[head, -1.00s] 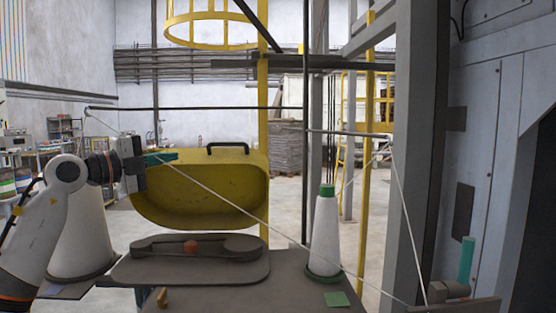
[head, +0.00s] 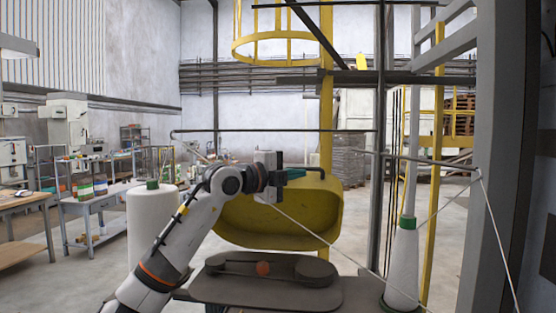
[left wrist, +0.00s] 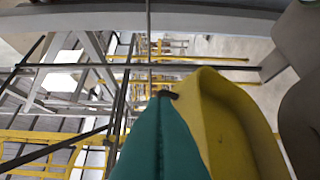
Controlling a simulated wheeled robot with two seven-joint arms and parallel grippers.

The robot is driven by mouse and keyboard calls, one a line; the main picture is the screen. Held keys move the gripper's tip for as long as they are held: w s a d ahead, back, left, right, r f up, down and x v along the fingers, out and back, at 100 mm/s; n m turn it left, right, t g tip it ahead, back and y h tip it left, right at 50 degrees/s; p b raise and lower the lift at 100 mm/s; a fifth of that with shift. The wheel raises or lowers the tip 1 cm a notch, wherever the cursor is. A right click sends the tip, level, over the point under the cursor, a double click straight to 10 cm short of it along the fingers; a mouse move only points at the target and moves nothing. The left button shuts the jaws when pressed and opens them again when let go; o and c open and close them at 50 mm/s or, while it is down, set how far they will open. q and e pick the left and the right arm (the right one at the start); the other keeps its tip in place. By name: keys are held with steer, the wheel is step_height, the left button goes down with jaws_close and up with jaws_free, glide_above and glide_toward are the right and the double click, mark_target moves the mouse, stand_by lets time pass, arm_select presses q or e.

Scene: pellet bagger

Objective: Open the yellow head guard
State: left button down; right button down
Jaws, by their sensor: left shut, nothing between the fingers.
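The yellow head guard (head: 285,217) stands swung up behind the sewing-head plate, its hollow inside facing me. Its dark bar handle (head: 316,170) is at the top edge, partly behind my fingers. Below, the grey plate (head: 225,290) with a belt, dark pulleys and a red-orange knob (head: 263,268) is uncovered. My left gripper (head: 293,173) has green fingers, shut and empty, at the guard's upper edge beside the handle. In the left wrist view the shut green fingers (left wrist: 162,135) appear beside the yellow guard (left wrist: 235,125); contact cannot be told. My right gripper is out of view.
A white thread cone (head: 404,265) stands right of the plate, and a larger white spool (head: 152,225) stands left of my arm. A thin thread crosses in front of the guard. A yellow post (head: 326,110) rises behind it. Benches (head: 95,210) are at far left.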

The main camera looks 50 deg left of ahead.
mark_target(311, 169)
arm_select(q)
steer(key=w+a+p, duration=0.1)
steer(key=w+a, duration=0.1)
steer(key=shift+w+r+p, duration=0.1)
steer(key=shift+w+p, duration=0.2)
steer(key=shift+w, duration=0.05)
steer(key=w+a+r+p, duration=0.1)
steer(key=p, duration=0.1)
steer(key=w+a+p, duration=0.1)
steer(key=p, duration=0.1)
steer(key=w+a+r+p, duration=0.1)
steer(key=w+p, duration=0.1)
steer(key=shift+a+r, duration=0.2)
steer(key=shift+r, duration=0.1)
steer(key=shift+w+a+p, duration=0.2)
steer(key=shift+a+p, duration=0.05)
steer(key=shift+p, duration=0.25)
steer(key=shift+f, duration=0.1)
steer(key=shift+a, duration=0.1)
